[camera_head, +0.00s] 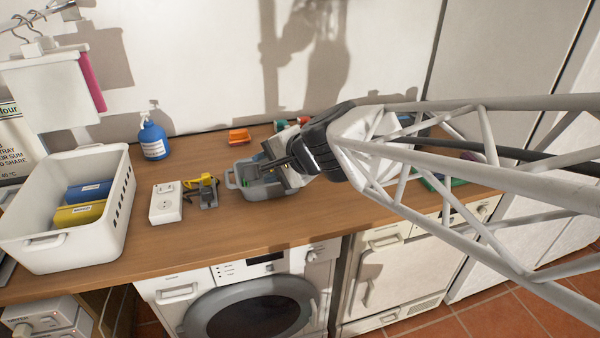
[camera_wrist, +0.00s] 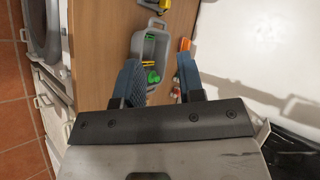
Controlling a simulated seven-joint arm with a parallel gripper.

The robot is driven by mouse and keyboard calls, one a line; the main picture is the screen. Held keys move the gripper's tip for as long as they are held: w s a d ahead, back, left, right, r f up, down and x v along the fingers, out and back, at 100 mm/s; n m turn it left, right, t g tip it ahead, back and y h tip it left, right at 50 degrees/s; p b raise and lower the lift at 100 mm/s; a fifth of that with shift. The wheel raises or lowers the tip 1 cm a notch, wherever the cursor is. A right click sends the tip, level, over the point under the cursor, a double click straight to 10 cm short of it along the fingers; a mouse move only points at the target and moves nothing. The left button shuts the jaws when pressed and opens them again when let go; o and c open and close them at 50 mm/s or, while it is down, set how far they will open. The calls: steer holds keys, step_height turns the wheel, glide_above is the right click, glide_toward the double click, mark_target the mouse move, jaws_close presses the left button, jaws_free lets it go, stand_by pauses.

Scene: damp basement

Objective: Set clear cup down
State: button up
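I cannot make out a clear cup in either view. My gripper (camera_head: 268,163) is over the wooden counter at the grey bin, tilted down to the left. In the wrist view, its two blue fingers (camera_wrist: 160,72) stand apart, and I see nothing held between them. The grey bin (camera_wrist: 139,42) lies beyond and below the fingertips, with green and yellow items inside. It also shows in the head view (camera_head: 232,181), partly hidden by my gripper.
A white basket (camera_head: 105,228) with blue and yellow packs stands at left. A blue pump bottle (camera_head: 153,138), a white socket box (camera_head: 165,204), a small yellow-grey item (camera_head: 206,190) and an orange object (camera_head: 238,136) are nearby. The counter's front strip (camera_head: 190,240) is clear.

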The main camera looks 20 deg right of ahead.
steer(key=s+d+f+n+g+h, duration=0.1)
steer(key=s+d+n+g+h, duration=0.2)
steer(key=s, duration=0.5)
steer(key=s+d+f+n+g+h, duration=0.2)
steer(key=s+d+n+g+h, duration=0.1)
steer(key=s+n, duration=0.4)
steer(key=shift+s+d+f+n+h, duration=0.25)
steer(key=shift+s+d+h, duration=0.4)
steer(key=shift+d, duration=0.75)
